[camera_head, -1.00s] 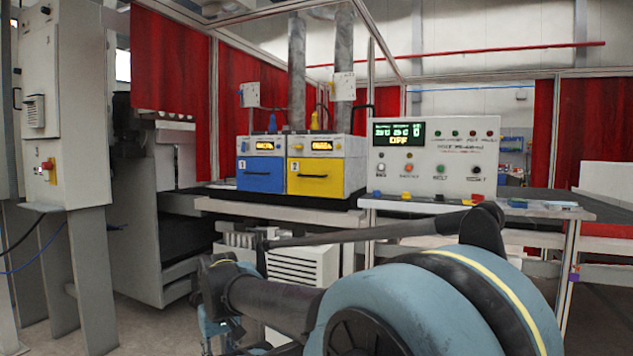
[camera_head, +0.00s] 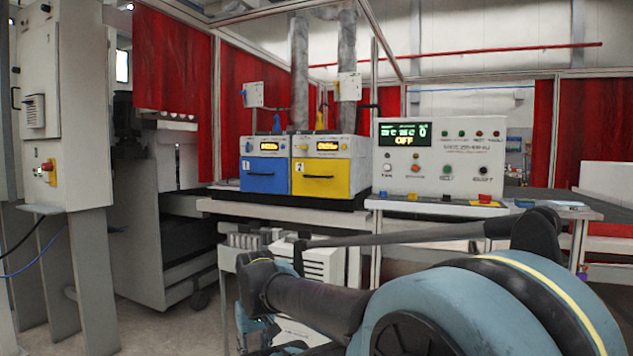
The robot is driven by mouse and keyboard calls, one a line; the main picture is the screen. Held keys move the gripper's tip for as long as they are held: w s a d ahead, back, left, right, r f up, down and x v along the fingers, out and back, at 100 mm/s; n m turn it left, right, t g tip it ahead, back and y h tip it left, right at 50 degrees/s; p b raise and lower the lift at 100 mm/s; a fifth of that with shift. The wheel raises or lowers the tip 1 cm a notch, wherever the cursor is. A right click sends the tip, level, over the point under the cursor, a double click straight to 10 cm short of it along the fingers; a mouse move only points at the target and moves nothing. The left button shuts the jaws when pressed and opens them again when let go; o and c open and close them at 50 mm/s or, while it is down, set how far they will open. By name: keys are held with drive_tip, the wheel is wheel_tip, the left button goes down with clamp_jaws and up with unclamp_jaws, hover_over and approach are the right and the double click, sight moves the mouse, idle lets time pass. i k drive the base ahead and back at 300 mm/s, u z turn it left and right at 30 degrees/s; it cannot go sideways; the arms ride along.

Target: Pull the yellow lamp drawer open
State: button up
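The yellow lamp drawer (camera_head: 338,178) is on the right of a pair of lamp units on the machine. It looks shut, with its front flush beside the blue drawer (camera_head: 264,182). A dark handle (camera_head: 318,177) runs across its left half. My arm crosses the lower right of the view, below and in front of the drawers. The end of the arm points to the lower left, and its fingertips cannot be made out, so my gripper is not clearly in view. It is well apart from the yellow drawer.
A control panel (camera_head: 441,158) with a lit display stands right of the drawers. A ledge (camera_head: 285,211) runs below them. A grey cabinet (camera_head: 72,150) is at the left. A white vented box (camera_head: 322,262) sits under the ledge. Floor at the lower left is clear.

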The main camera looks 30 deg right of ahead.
sight(326, 177)
drive_tip(key=i, duration=0.95)
